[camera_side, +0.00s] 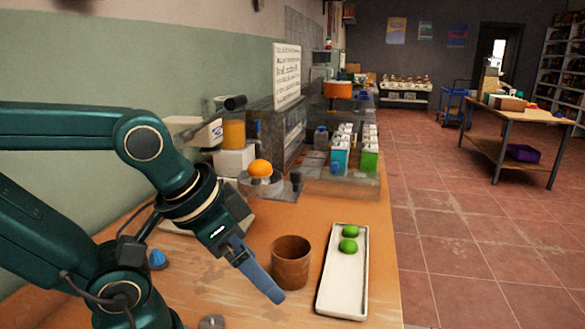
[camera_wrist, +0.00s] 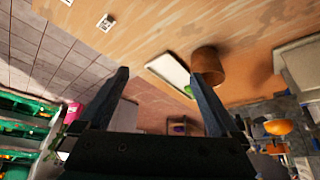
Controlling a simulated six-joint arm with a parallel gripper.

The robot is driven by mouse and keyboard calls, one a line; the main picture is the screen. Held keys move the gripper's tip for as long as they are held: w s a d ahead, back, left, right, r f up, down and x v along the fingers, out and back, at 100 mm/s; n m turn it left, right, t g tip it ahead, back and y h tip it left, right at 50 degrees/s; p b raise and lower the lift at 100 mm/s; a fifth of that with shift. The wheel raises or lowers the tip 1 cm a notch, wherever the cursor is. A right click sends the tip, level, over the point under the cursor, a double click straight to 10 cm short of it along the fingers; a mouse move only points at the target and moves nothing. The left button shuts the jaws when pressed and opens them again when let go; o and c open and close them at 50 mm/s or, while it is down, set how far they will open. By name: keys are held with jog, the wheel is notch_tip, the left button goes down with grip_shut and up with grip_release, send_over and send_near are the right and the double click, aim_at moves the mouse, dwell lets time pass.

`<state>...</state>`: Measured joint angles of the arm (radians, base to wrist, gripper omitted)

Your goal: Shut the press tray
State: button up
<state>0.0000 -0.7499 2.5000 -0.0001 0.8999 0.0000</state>
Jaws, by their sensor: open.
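An orange (camera_side: 260,168) sits on a round grey metal piece (camera_side: 262,187) at the front of the press area; this looks like the press tray, standing out over the counter. A dark-tipped lever (camera_side: 235,103) shows above it, and the press body is partly hidden behind my arm. In the wrist view the orange (camera_wrist: 277,127) is at the lower right, outside the fingers. My gripper (camera_side: 270,289) is open and empty, pointing down at the counter in front of the brown cup, well apart from the orange. Its two spread fingers (camera_wrist: 160,76) show in the wrist view.
A brown cup (camera_side: 291,262) stands close beside my gripper. A white tray (camera_side: 343,288) with two green fruits lies right of it. A clear bin (camera_side: 340,187) with several cartons stands behind. A small blue object (camera_side: 157,259) lies near my arm.

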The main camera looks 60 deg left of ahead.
jog(key=shift+s+f, duration=0.1)
jog(key=shift+s, duration=0.05)
jog(key=c, duration=0.5)
jog(key=r, duration=0.1)
jog(key=a, duration=0.1)
jog(key=r, duration=0.1)
jog(key=shift+w+a+r+n+y, duration=0.15)
jog(key=shift+w+r+n+y, duration=0.15)
jog(key=shift+w+r, duration=0.1)
grip_shut()
jog(key=w+a+r+n+g+y, duration=0.1)
jog(key=w+a+r+n+y, duration=0.15)
jog(key=w+a+r, duration=0.4)
jog(key=w+a+r+n+g+y, duration=0.1)
jog(key=w+a+r+n+y, duration=0.2)
jog(key=w, duration=0.7)
jog(key=w+a+f+m+g, duration=0.1)
jog(key=w+a+f, duration=0.3)
jog(key=a+f, duration=0.6)
jog(key=shift+w+f+y, duration=0.35)
jog(key=shift+f, duration=0.35)
